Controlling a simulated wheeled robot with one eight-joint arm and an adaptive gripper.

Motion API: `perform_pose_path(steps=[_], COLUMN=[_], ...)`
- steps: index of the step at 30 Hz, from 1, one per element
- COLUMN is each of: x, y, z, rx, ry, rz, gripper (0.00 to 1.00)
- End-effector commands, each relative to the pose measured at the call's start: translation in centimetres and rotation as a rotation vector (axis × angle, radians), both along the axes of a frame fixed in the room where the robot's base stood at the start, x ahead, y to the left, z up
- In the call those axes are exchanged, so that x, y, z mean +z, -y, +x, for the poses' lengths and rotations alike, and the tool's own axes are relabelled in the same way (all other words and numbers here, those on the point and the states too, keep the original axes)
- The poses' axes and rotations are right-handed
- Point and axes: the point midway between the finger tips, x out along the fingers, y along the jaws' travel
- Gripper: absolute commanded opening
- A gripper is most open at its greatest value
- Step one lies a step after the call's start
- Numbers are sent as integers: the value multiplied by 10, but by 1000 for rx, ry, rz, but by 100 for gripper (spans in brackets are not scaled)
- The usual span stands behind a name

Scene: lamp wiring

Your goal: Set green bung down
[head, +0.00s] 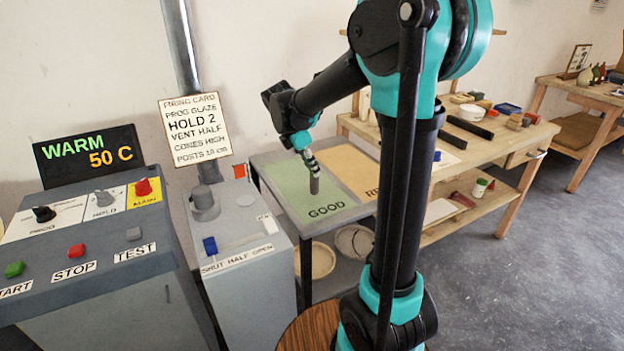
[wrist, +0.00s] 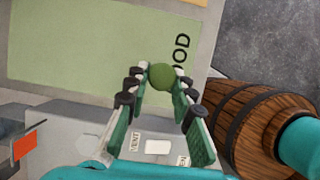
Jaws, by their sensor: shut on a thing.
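The green bung (wrist: 165,77) shows in the wrist view as a rounded dull green end between my fingertips. My gripper (head: 310,158) is shut on it and points down over the green GOOD panel (head: 290,193) of the grey table. In the head view a short dull grey-green piece (head: 314,184), seemingly the bung, hangs upright below the fingertips. I cannot tell whether its lower end touches the panel. The GOOD panel also shows in the wrist view (wrist: 80,50).
An orange panel (head: 357,170) lies beside the green one, partly hidden by my arm. A control box with a blue knob (head: 210,246) stands left of the table. A wooden barrel (wrist: 255,130) shows at right in the wrist view. The GOOD panel is otherwise clear.

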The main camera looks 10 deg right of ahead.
Motion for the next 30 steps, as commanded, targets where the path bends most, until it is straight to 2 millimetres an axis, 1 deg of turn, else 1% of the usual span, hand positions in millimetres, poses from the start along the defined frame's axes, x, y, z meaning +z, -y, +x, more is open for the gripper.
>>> perform_pose_path(steps=[1, 5, 9, 12, 15, 20, 21, 25, 30], x=[-5, -13, -32, -43, -47, -47, -47, -47, -46], y=[0, 0, 0, 0, 0, 0, 0, 0, 0], z=[0, 0, 1, 0, 0, 0, 0, 0, 0], rx=[0, 0, 0, 0, 0, 0, 0, 0, 0], ry=[0, 0, 0, 0, 0, 0, 0, 0, 0], rz=[0, 0, 0, 0, 0, 1, 1, 1, 0], gripper=[0, 0, 0, 0, 0, 0, 27, 43, 44])
